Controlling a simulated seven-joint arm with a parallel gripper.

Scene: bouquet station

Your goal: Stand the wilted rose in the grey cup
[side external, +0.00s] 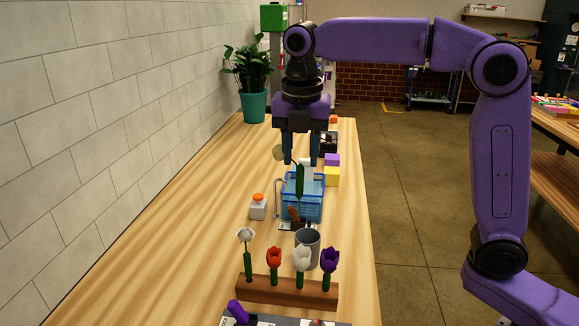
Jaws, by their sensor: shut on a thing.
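My gripper (300,163) points down above the blue basket in the side external view. It is shut on a dark green stem that hangs below the fingers. A brownish-orange bloom at the stem's lower end looks like the head of the wilted rose (293,214), hanging head-down in front of the basket's near side. Whether it touches the basket I cannot tell. The grey cup (307,252) stands upright on the bench, nearer the camera than the basket. The flowers in front hide part of the cup's lower side.
A wooden block (287,291) holds several upright flowers just in front of the cup. The blue basket (303,207) stands behind the cup. A small grey box with an orange top (258,208) is to its left. The bench's left side is clear.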

